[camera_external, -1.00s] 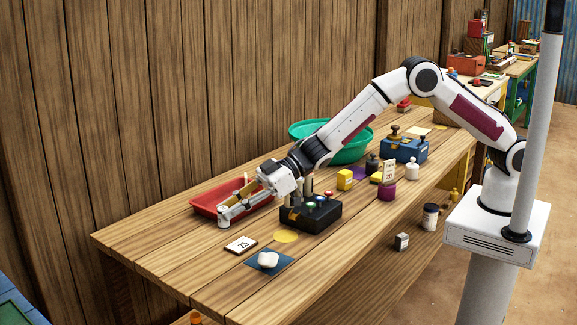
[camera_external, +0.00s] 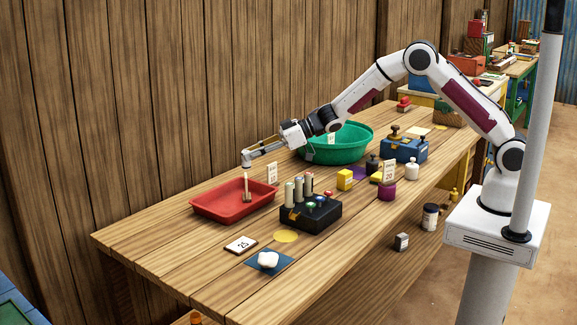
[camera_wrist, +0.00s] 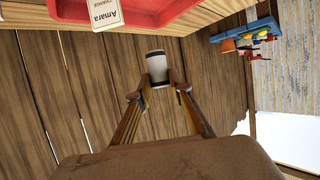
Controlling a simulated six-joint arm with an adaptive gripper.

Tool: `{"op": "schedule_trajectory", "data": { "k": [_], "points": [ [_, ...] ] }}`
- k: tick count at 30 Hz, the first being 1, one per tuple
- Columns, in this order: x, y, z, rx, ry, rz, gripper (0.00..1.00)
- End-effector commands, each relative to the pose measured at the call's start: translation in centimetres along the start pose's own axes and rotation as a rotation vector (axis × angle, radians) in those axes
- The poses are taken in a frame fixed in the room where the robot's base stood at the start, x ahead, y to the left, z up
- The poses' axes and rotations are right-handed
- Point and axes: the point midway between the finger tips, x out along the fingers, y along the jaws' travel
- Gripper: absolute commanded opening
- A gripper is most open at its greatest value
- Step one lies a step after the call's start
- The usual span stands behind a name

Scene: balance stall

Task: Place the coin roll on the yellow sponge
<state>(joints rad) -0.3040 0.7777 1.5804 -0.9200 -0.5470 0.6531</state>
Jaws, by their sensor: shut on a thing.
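In the wrist view my gripper (camera_wrist: 160,88) is shut on a pale grey cylinder with dark ends, which looks like the coin roll (camera_wrist: 156,66). A small yellow block (camera_external: 345,179), which may be the yellow sponge, sits right of the black box. A flat yellow disc (camera_external: 285,236) lies on the front of the table; I cannot tell for certain which is the sponge.
The black box (camera_external: 322,219) has several cylinders and coloured knobs. A blue mat (camera_external: 283,264) and card lie in front.

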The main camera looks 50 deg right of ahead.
Motion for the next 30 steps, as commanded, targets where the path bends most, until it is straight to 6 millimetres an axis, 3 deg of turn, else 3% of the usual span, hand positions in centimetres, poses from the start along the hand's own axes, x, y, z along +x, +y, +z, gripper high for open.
{"op": "schedule_trajectory", "data": {
  "k": [3, 15, 30],
  "points": [
    [-2.1, 3.9, 0.6, 0.017, 0.002, 0.042, 0.00],
    [-9.8, 14.4, 3.7, 0.066, 0.001, 0.157, 0.00],
    [-21.2, 23.6, 8.6, 0.116, 0.001, 0.277, 0.00]
  ]
}}
